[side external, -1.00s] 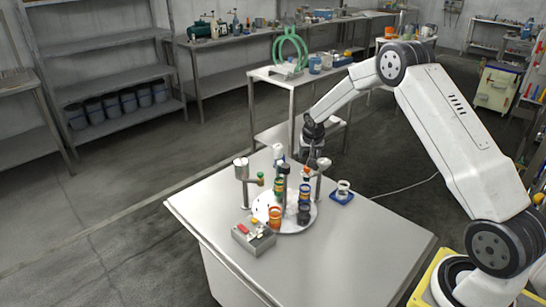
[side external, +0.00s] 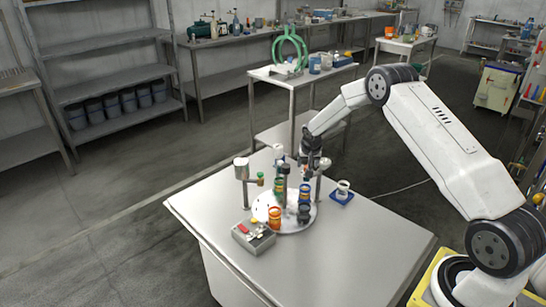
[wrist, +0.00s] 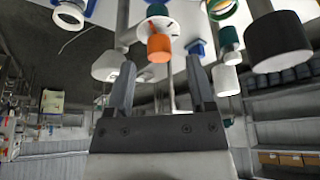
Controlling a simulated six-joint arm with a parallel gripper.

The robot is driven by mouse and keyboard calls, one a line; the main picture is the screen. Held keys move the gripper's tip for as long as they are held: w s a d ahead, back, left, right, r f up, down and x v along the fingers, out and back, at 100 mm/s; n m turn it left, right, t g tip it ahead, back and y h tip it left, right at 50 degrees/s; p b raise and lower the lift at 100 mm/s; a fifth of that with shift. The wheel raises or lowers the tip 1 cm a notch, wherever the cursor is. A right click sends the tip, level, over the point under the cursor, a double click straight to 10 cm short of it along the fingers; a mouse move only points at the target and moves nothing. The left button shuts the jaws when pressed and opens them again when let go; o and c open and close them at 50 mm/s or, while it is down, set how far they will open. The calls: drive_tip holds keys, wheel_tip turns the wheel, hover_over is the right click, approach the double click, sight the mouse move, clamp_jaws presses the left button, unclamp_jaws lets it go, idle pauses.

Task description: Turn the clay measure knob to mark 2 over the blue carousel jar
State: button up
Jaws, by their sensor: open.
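The clay knob (wrist: 158,47), orange-brown, shows in the wrist view just beyond and between my fingertips. It sits below a pale dispenser part with a teal band. My gripper (wrist: 159,62) is open, with its two fingers apart and nothing held between them. In the side view my gripper (side external: 313,158) is at the top of the right-hand dispenser post and hides the knob. The blue jar (side external: 305,188) stands on the white carousel disc (side external: 290,226), below and slightly left of my gripper. The mark on the knob is too small to read.
An orange jar (side external: 274,218) and a dark jar (side external: 303,215) stand at the carousel's front. Another dispenser (side external: 241,170) with a green knob stands left. A grey control box (side external: 253,238) is in front, and a cup on a blue pad (side external: 341,198) is right. The table's right side is clear.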

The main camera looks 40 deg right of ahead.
drive_tip(key=shift+x, duration=1.05)
clamp_jaws()
